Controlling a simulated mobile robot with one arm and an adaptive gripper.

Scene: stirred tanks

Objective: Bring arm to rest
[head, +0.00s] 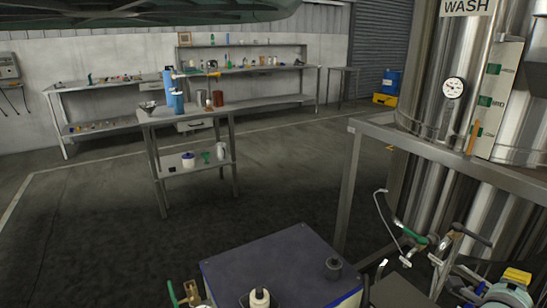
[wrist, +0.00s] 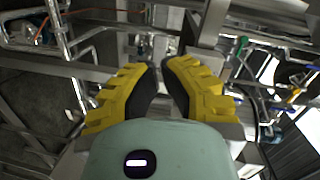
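My gripper (wrist: 161,72) shows in the wrist view with its two yellow, black-padded fingers apart and nothing between them. Its teal body fills the bottom of that view. In the head view my gripper (head: 517,276) is at the bottom right corner, low beside pipes and valves, with only a yellow part and the teal body visible. Most of my arm is out of view. Whether the fingers touch anything is not clear.
A steel tank (head: 470,75) with a gauge stands on a metal frame (head: 445,148) at the right. Pipes with a green-handled valve (head: 412,233) crowd the space below. A small cart table (head: 185,117) stands at mid-left, workbenches along the wall. The floor between is clear.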

